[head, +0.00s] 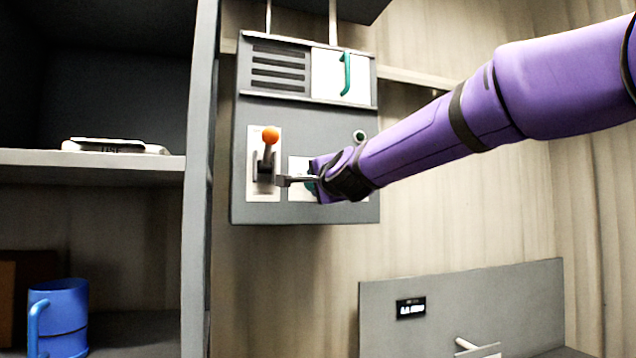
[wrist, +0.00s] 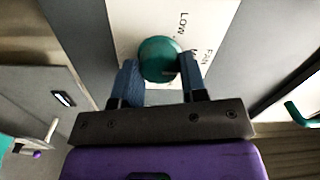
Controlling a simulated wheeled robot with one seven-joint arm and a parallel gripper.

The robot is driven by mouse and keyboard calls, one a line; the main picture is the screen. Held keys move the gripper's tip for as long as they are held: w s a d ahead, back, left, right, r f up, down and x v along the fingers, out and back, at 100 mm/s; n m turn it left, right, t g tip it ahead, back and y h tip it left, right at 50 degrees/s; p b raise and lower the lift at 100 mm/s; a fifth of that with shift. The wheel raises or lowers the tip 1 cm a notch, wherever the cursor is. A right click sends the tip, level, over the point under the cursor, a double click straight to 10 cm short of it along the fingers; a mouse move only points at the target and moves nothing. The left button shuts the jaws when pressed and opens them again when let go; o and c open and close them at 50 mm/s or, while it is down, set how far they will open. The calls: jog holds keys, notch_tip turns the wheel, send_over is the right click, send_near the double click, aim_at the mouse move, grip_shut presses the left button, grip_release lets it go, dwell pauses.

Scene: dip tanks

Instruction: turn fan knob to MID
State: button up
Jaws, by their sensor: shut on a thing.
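The fan knob (wrist: 160,58) is round and teal, on a white plate (wrist: 207,22) printed with LOW, FAN and a partly covered word starting with M. My gripper (wrist: 160,74) has one blue finger on each side of the knob and is shut on it. In the head view my gripper (head: 313,183) reaches in from the right to the grey wall panel (head: 310,120) and hides most of the knob. I cannot tell which mark the knob points to.
Left of my gripper is a lever with an orange ball (head: 270,135). Above are a vent (head: 278,68) and a white door with a teal handle (head: 346,73). A shelf with a scale (head: 115,146) and a blue mug (head: 60,318) are at left. A grey panel with a display (head: 410,308) stands below.

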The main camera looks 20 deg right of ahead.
dwell(0.3)
jog(key=o, duration=0.9)
jog(key=s, duration=1)
jog(key=shift+s+d+f, duration=0.1)
jog(key=shift+s+f, duration=0.05)
jog(key=shift+s, duration=0.25)
jog(key=s+d+f+n+g, duration=0.2)
jog(key=s+f+n+g, duration=0.2)
jog(key=s+f, duration=0.5)
jog(key=s+d+f+n+g, duration=0.2)
jog(key=s+f+n+g, duration=0.2)
jog(key=s+f, duration=0.5)
jog(key=s+d+f+n+g, duration=0.2)
jog(key=s+f+n+g, duration=0.3)
jog(key=s+f, duration=0.3)
jog(key=shift+s+d+f+n, duration=0.15)
jog(key=shift+s+f+n, duration=0.05)
jog(key=shift+f+n, duration=0.3)
jog(key=shift+s+d+f+n, duration=0.1)
jog(key=shift+s+f+n, duration=0.1)
jog(key=shift+f+n, duration=0.3)
